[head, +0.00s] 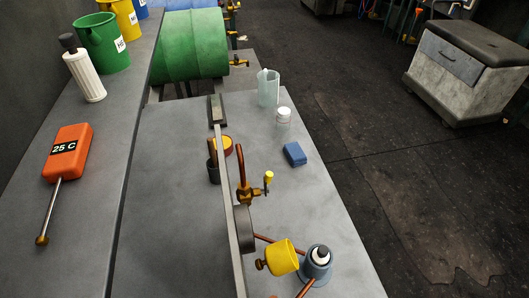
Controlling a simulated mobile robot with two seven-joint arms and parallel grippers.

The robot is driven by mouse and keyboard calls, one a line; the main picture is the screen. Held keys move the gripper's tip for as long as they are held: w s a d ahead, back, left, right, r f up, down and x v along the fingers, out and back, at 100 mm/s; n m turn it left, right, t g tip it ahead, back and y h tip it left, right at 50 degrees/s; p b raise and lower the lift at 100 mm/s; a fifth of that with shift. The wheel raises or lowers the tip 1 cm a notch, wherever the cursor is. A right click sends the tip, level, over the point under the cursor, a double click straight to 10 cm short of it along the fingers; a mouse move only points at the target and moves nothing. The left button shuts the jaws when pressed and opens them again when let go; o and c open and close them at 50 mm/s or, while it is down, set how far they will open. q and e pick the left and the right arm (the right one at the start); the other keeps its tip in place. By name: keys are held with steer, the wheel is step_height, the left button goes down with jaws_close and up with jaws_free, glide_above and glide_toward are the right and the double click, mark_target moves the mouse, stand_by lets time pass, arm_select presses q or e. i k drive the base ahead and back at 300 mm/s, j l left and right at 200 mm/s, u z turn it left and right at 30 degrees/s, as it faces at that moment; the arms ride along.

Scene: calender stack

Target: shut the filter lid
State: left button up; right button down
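A blue-grey round filter housing (318,272) stands near the front of the right-hand bench. Inside its open top is a white part with a black centre (319,253). A yellow cup-shaped piece, which looks like the filter lid (281,258), is tilted over just left of the housing, off its opening. A brass knob (262,265) sticks out of its left side. I cannot tell how the lid is joined to the housing. Neither of my grippers is in view.
Copper pipes (265,238) and a brass valve with a yellow handle (268,179) stand behind the housing. A long grey bar (229,205) runs along the bench. A blue block (295,154), a white-capped jar (283,117) and a clear jug (268,88) stand farther back.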

mark_target(281, 257)
steer(key=k+l+z, duration=0.1)
steer(key=k+l, duration=0.15)
steer(key=l, duration=0.2)
steer(key=k+l, duration=0.2)
steer(key=l, duration=0.15)
steer(key=k+l, duration=0.15)
steer(key=l, duration=0.15)
steer(key=k+l, duration=0.15)
steer(key=l, duration=0.2)
steer(key=k+l, duration=0.15)
steer(key=l, duration=0.2)
